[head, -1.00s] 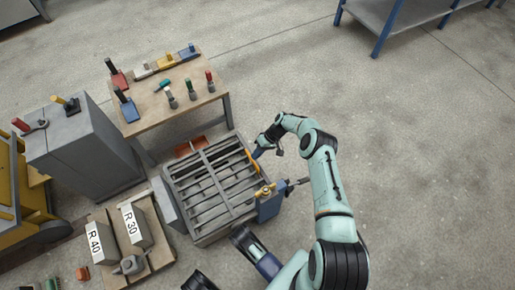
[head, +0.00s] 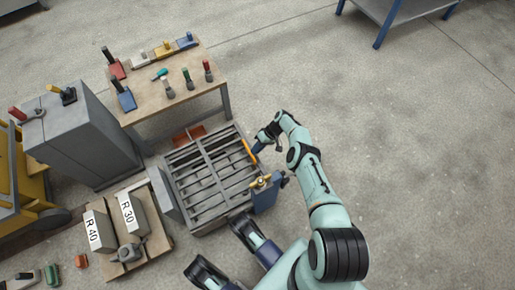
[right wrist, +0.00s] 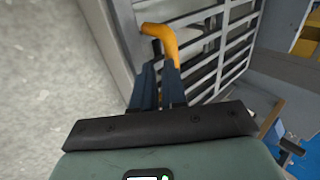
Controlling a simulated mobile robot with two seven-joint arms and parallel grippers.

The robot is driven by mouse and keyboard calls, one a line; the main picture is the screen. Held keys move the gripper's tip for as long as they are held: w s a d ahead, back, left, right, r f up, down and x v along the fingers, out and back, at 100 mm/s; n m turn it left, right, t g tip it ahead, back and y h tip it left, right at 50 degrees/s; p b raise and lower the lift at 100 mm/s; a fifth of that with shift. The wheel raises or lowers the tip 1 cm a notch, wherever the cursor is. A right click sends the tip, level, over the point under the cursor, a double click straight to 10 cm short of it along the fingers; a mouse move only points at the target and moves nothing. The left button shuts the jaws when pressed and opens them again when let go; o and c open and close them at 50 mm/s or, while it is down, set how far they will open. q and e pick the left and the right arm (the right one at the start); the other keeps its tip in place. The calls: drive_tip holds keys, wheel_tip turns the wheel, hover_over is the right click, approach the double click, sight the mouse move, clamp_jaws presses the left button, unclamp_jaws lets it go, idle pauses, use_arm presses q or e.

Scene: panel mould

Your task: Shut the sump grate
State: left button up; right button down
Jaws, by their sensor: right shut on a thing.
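The sump grate (head: 207,172) is a grey slatted panel over a square frame on the floor, with an orange handle (head: 248,152) on its right side. I cannot tell whether it lies fully flush. My right gripper (head: 257,147) is at that handle. In the right wrist view the dark blue fingers (right wrist: 158,82) are shut on the orange handle (right wrist: 162,38), and the grate's bars (right wrist: 232,50) run beside them. My left gripper (head: 228,252) shows close to the camera at the bottom, fingers apart and empty, clear of the grate.
A blue box (head: 265,197) with a yellow-topped part stands at the grate's right corner. A pallet (head: 160,243) with weights is at lower left. A grey cabinet (head: 85,145) and a tool table (head: 150,105) stand behind. The floor (head: 420,170) to the right is clear.

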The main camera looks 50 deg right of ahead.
drive_tip(key=shift+s+a+f, duration=0.25)
drive_tip(key=shift+a+f, duration=0.15)
drive_tip(key=shift+f, duration=0.1)
drive_tip(key=shift+d+r, duration=0.3)
drive_tip(key=shift+r, duration=0.05)
use_arm(q)
drive_tip(key=w+r+t+p, duration=0.2)
drive_tip(key=w+r+p, duration=0.1)
drive_tip(key=w, duration=0.3)
drive_tip(key=shift+d, duration=0.35)
use_arm(e)
drive_tip(key=v, duration=1.3)
drive_tip(key=shift+w+d+r, duration=0.15)
drive_tip(key=shift+d+r, duration=0.1)
